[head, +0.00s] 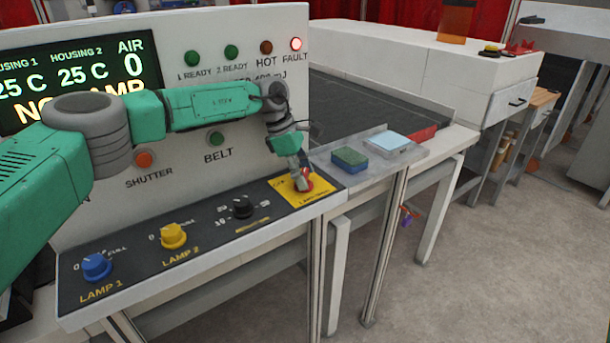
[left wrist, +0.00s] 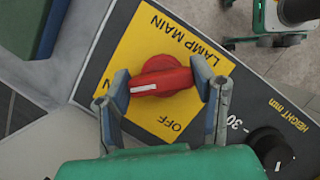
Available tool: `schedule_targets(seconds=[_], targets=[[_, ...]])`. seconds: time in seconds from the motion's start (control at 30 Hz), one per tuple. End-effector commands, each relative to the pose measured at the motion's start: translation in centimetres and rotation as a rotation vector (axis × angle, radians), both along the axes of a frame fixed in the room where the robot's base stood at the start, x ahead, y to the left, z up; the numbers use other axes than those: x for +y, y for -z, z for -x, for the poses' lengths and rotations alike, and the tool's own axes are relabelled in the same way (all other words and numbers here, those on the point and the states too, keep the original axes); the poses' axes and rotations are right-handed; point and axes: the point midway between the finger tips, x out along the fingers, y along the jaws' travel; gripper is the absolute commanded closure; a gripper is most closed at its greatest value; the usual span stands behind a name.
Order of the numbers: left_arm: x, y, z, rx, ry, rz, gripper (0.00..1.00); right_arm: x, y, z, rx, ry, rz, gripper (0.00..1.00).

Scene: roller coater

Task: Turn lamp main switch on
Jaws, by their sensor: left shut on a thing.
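The lamp main switch is a red rotary knob (left wrist: 172,78) on a yellow plate (left wrist: 110,84) marked LAMP MAIN and OFF. In the left wrist view its white pointer line faces left, away from the OFF mark at the lower middle. No ON mark is readable. In the head view the red knob (head: 308,182) is at the right end of the sloping dark panel, partly hidden by my gripper. My left gripper (head: 299,176) comes down over it from above. In the left wrist view the gripper (left wrist: 161,84) has one finger at each end of the knob, shut on it.
The display (head: 75,80) reads NO LAMP, partly covered by my arm. The FAULT light (head: 296,44) glows red. Lamp 1 knob (head: 97,266), lamp 2 knob (head: 173,236) and a black height knob (head: 240,207) sit left along the panel. A green-topped sponge (head: 349,159) lies on a ledge right.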

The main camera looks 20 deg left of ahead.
Motion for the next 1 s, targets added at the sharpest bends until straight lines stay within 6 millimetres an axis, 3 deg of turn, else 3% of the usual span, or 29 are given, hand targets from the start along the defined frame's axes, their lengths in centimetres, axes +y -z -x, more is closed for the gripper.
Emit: schedule_targets(seconds=[0.07,0.1,0.13,0.17,0.57,1.0], targets=[[0.3,-0.2,-0.2,-0.009,-0.004,-0.002,0.78,0.0,0.0,0.0,0.0,0.0,0.0,0.6],[0.3,-0.2,-0.2,-0.009,-0.004,-0.002,0.42,0.0,0.0,0.0,0.0,0.0,0.0,0.6],[0.3,-0.2,-0.3,-0.009,-0.004,-0.002,0.31,0.0,0.0,0.0,0.0,0.0,0.0,0.6],[0.2,-0.2,-0.2,-0.008,-0.004,-0.002,0.28,0.0,0.0,0.0,0.0,0.0,0.0,0.6],[0.1,-0.9,-0.1,-0.006,-0.001,0.0,0.28,0.0,-0.1,0.3,-0.003,0.0,0.0,0.6],[0.2,-8.5,-0.3,-0.006,-0.002,0.0,0.28,0.0,-0.1,0.3,-0.004,0.0,0.0,0.6]])
